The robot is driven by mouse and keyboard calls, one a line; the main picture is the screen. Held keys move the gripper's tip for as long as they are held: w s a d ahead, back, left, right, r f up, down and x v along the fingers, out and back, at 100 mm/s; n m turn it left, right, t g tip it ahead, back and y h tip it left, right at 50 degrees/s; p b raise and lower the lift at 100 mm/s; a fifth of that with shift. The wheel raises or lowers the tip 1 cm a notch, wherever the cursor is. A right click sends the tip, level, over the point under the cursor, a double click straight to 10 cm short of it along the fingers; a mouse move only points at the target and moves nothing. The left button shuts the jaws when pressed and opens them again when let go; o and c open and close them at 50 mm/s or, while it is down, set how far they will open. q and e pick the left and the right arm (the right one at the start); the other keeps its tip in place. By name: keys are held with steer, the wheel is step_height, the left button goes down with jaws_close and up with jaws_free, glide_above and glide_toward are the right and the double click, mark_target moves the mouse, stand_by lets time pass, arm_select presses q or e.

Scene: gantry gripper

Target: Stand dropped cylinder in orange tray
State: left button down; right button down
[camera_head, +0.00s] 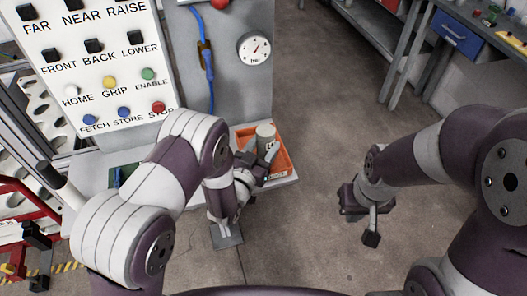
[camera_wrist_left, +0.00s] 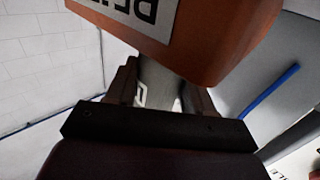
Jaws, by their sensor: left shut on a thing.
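The grey cylinder (camera_head: 265,136) appears upright within the outline of the orange tray (camera_head: 284,162) in the head view. My left gripper (camera_head: 257,163) reaches in from the tray's left side and is shut on the cylinder. In the left wrist view the cylinder (camera_wrist_left: 158,82) sits between the two fingers (camera_wrist_left: 163,92), with the orange tray wall (camera_wrist_left: 225,35) and its label close by. The cylinder's base is hidden, so I cannot tell whether it rests on the tray floor. My right gripper (camera_head: 370,225) hangs empty over open floor, its jaw opening unclear.
The tray stands on a grey ledge (camera_head: 88,170) below a white button panel (camera_head: 95,75) and a round gauge (camera_head: 254,48). A workbench with a blue drawer (camera_head: 456,34) stands at upper right. The middle floor is clear.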

arm_select(q)
step_height(320, 180, down, 2)
steer(key=shift+w+f, duration=0.1)
steer(key=shift+f, duration=0.1)
